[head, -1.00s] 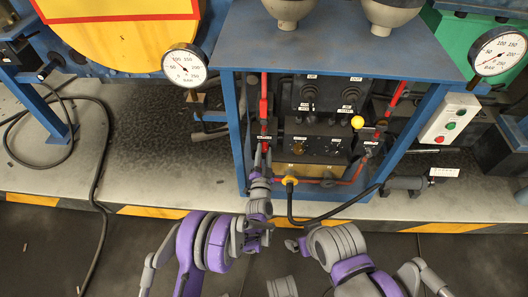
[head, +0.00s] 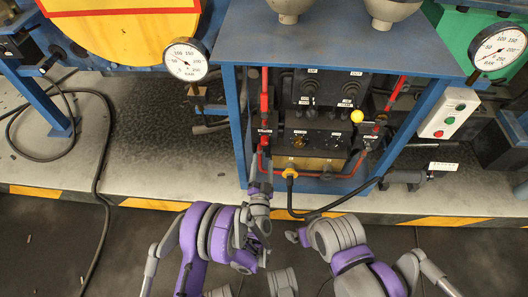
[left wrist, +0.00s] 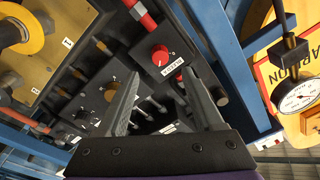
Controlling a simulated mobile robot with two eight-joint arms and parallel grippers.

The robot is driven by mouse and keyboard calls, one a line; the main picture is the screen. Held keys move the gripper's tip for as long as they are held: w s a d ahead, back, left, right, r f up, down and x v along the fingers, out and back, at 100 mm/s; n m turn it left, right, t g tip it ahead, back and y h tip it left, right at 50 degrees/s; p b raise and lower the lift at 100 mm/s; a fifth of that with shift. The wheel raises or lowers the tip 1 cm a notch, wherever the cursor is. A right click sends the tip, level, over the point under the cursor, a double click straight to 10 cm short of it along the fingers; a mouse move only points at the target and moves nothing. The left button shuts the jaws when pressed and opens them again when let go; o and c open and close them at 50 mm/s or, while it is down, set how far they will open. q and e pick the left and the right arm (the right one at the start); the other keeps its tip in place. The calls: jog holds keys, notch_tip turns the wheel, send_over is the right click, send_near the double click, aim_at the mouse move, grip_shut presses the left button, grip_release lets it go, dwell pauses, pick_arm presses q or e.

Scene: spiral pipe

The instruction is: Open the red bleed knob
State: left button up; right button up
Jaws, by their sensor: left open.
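The red bleed knob (left wrist: 160,53) is a round red cap on a dark block with a white label, seen in the left wrist view. It appears in the head view as a small red spot (head: 265,141) low on the left side of the blue-framed panel. My left gripper (left wrist: 162,76) is open and empty. Its two fingertips lie either side of the knob in the picture, with the knob beyond them and apparently apart. In the head view my left gripper (head: 261,172) is below the knob. My right gripper (head: 295,236) is low, away from the panel, its jaws unclear.
Red pipes (head: 264,95) run along the panel's sides. A blue frame post (head: 236,130) stands close left of the knob. A yellow fitting with a black hose (head: 291,175) is low on the panel. A pressure gauge (head: 186,60) hangs at left.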

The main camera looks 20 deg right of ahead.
pick_arm(q)
jog(key=v, duration=0.2)
jog(key=shift+s+a, duration=0.1)
jog(key=shift+s, duration=0.2)
jog(key=shift+w, duration=0.1)
